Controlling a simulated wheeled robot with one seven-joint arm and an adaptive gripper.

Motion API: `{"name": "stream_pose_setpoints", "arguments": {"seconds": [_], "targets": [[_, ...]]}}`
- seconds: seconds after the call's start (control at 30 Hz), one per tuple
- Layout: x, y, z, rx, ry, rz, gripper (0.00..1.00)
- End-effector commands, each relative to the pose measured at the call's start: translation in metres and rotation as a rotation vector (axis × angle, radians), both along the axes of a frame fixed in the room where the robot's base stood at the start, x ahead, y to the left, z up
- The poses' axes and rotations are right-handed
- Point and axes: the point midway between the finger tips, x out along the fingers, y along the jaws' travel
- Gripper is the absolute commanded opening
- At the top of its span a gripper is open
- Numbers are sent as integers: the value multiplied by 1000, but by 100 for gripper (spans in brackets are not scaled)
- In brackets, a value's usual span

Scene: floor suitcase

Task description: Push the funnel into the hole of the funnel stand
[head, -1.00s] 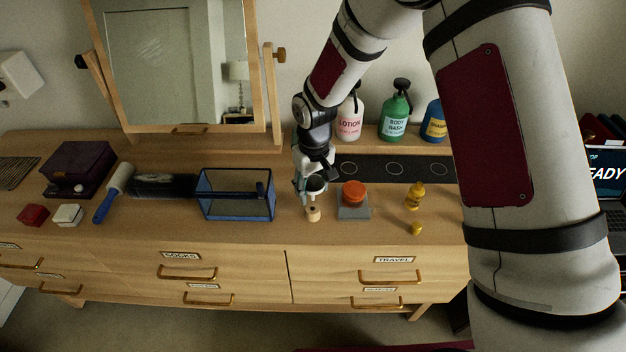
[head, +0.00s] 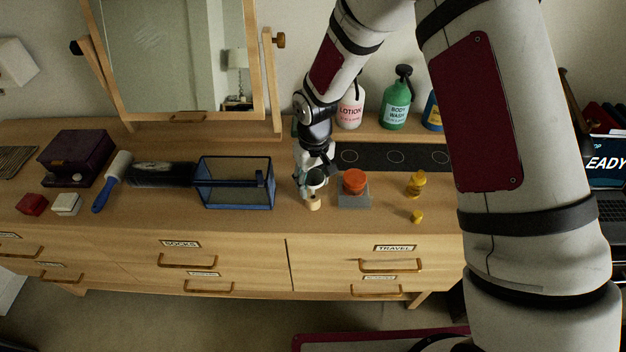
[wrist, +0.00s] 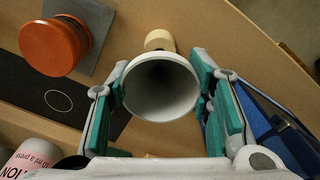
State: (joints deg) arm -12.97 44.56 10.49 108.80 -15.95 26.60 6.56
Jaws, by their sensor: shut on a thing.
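My gripper (wrist: 162,95) is shut on a pale, round, hollow piece that looks like the funnel (wrist: 160,92). Its wide mouth faces the wrist camera, with a teal pad on each side. In the head view my gripper (head: 315,178) is low over the dresser top. A small light-wood cylinder (head: 314,203) is just in front of and below the funnel; it also shows in the wrist view (wrist: 160,40), partly hidden by the funnel's rim. It may be the funnel stand, but I see no hole. The funnel's lower end is hidden, so I cannot tell whether they touch.
An orange round piece (head: 355,181) sits on a grey plate (head: 354,200) to the right. A blue-framed clear box (head: 236,204) stands left. A yellow bottle (head: 416,186) and small yellow cap (head: 417,216) are farther right. Lotion (head: 350,113) and body wash (head: 396,108) bottles stand behind.

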Motion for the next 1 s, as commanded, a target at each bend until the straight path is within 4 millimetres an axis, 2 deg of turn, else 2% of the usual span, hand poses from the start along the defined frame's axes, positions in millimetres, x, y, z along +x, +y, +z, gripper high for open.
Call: {"name": "stream_pose_setpoints", "arguments": {"seconds": [1.0], "targets": [[0, 0, -9, 0, 0, 0, 35]]}}
